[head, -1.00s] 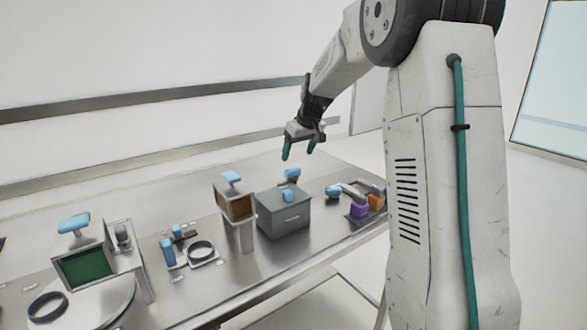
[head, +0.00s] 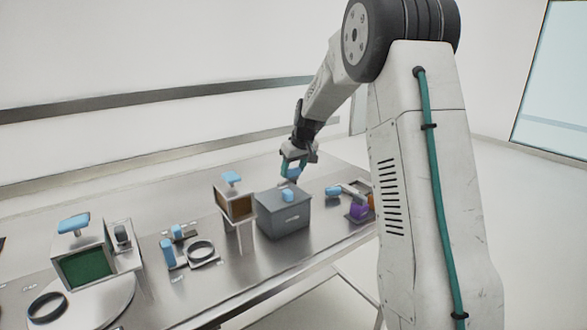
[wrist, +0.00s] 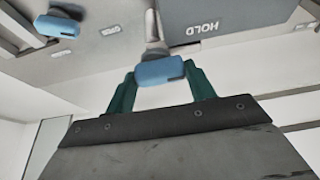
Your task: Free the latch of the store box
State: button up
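The store box appears to be the grey box (head: 285,222) at the right-middle of the bench. One blue grip (head: 288,196) sits on its top near the front. Another blue grip (head: 293,173) is at the back of the box, on a short stem. My gripper (head: 294,166) is open, fingers pointing down, at that rear grip. In the wrist view a blue grip (wrist: 160,71) lies between the green fingertips of my gripper (wrist: 160,78), close to both. Contact cannot be made out. A dark plate marked HOLD (wrist: 215,22) is beside its stem.
In the wrist view, another blue handle (wrist: 57,26) lies left, near an OPEN label (wrist: 112,29). A raised brown-faced box (head: 236,205) stands left of the grey box. Purple block (head: 359,211) and a blue-ended lever (head: 335,191) stand right. The bench behind is clear.

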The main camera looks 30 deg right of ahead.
jog(key=shift+c, duration=0.6)
jog(key=shift+m, duration=0.3)
jog(key=m, duration=0.1)
jog(key=m+h, duration=0.1)
jog(key=m, duration=0.1)
jog(key=shift+w+a+h, duration=0.15)
jog(key=shift+h, duration=0.15)
jog(key=m+h, duration=0.1)
jog(key=m, duration=0.2)
jog(key=m+g+h, duration=0.1)
jog(key=m, duration=0.1)
jog(key=shift+w+m, duration=0.15)
jog(key=shift+m, duration=0.25)
jog(key=m, duration=0.2)
jog(key=m+g, duration=0.1)
jog(key=m, duration=0.1)
jog(key=shift+w+m+g+h, duration=0.1)
jog(key=shift+m+g+h, duration=0.2)
jog(key=shift+h, duration=0.1)
jog(key=shift+w+m+g, duration=0.1)
jog(key=shift+m+g, duration=0.7)
jog(key=shift+m, duration=1.1)
jog(key=shift+r, duration=0.1)
